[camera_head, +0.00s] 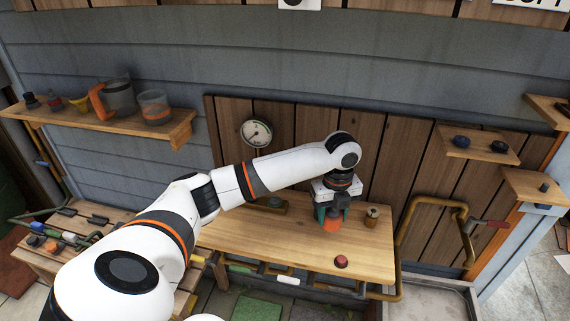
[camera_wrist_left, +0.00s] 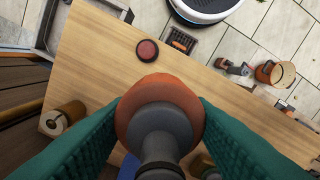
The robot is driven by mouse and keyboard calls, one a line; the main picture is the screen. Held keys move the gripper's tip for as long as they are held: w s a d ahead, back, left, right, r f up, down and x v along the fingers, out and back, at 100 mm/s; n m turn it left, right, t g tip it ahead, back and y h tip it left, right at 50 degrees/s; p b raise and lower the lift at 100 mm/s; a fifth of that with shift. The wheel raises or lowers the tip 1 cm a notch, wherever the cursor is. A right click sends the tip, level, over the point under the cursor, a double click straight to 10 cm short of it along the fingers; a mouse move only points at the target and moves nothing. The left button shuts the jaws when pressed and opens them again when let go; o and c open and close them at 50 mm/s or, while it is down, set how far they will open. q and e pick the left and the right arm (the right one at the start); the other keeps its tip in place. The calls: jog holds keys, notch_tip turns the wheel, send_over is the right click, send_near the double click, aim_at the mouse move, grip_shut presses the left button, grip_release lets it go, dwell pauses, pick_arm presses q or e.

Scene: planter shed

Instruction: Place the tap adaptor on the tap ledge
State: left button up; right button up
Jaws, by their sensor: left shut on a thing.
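My left gripper (camera_head: 332,213) is over the wooden bench in the head view. Its teal fingers are shut on an orange and grey fitting (camera_wrist_left: 160,108), which looks like the tap adaptor. The fitting's orange end (camera_head: 332,225) points down towards the bench top; whether it touches cannot be told. My right gripper is not in view.
On the bench (camera_head: 265,236) are a red puck (camera_head: 341,261) and a brown roll (camera_head: 372,216). Another small shelf (camera_head: 474,155) carries two dark round pieces. A left shelf (camera_head: 150,128) holds jugs. A gauge (camera_head: 256,133) hangs on the planks.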

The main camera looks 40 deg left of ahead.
aim_at(326, 247)
pick_arm(q)
jog(key=shift+a+f+m, duration=0.1)
jog(key=shift+f+m, duration=0.2)
jog(key=shift+f, duration=0.05)
notch_tip(326, 247, down, 10)
jog(key=shift+a+r+p, duration=0.1)
jog(key=shift+r+p, duration=0.1)
jog(key=shift+p, duration=0.3)
jog(key=shift+f, duration=0.15)
jog(key=o, duration=1.2)
notch_tip(326, 247, up, 12)
jog(key=shift+r+b, duration=0.2)
jog(key=shift+b, duration=0.15)
